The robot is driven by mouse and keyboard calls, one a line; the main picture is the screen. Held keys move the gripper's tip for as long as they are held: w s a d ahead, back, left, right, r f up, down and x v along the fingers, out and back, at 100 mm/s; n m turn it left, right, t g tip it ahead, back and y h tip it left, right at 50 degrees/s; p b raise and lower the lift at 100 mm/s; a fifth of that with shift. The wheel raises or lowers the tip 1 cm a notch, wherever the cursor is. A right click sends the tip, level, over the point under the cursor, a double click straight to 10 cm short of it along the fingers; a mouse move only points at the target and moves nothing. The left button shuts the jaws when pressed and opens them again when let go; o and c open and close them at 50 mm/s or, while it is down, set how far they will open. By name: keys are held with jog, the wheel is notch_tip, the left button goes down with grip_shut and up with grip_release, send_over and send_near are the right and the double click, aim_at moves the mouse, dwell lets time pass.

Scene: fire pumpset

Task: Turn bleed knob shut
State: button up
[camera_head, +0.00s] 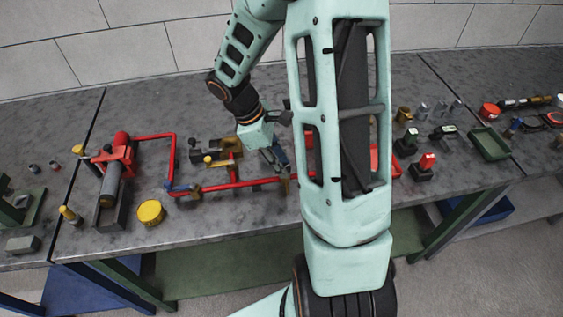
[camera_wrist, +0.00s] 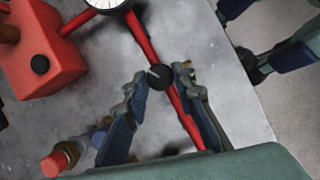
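A small round black knob (camera_wrist: 160,77) with a pale mark on its face sits by a red pipe (camera_wrist: 142,37) in the wrist view. I take it to be the bleed knob. My gripper (camera_wrist: 162,76) has one fingertip on either side of the knob, at its edges in the picture. I cannot tell whether the fingers touch it or stand a little apart. In the head view my gripper (camera_head: 278,160) points down over the red pipework on the bench; I cannot make out the knob there.
A white-faced gauge (camera_wrist: 105,3) and a red block (camera_wrist: 40,55) are close by in the wrist view. In the head view, a red pump unit (camera_head: 118,155) and a yellow round can (camera_head: 150,212) stand left on the grey bench (camera_head: 230,222). Its front strip is mostly clear.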

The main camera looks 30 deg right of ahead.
grip_shut()
jog(key=m, duration=0.2)
jog(key=m+g+y, duration=0.1)
jog(key=shift+w+m, duration=0.2)
jog(key=shift+m, duration=0.2)
jog(key=m, duration=0.1)
jog(key=m+y, duration=0.1)
jog(key=m, duration=0.1)
jog(key=m+g, duration=0.1)
jog(key=shift+d+m+y, duration=0.25)
jog(key=shift+m+y, duration=0.05)
jog(key=m+y, duration=0.1)
jog(key=m, duration=0.2)
jog(key=shift+w+d+m, duration=0.1)
jog(key=shift+d+m, duration=0.05)
jog(key=shift+m, duration=0.15)
jog(key=m+y, duration=0.1)
jog(key=m, duration=0.2)
jog(key=m+y, duration=0.1)
jog(key=m, duration=0.2)
jog(key=shift+d+y, duration=0.2)
jog(key=shift+y, duration=0.1)
jog(key=m, duration=0.2)
jog(key=m+t+y, duration=0.1)
jog(key=m, duration=0.1)
jog(key=m+t, duration=0.1)
jog(key=shift+s+d+m, duration=0.15)
jog(key=shift+s+m, duration=0.1)
jog(key=shift+m, duration=0.15)
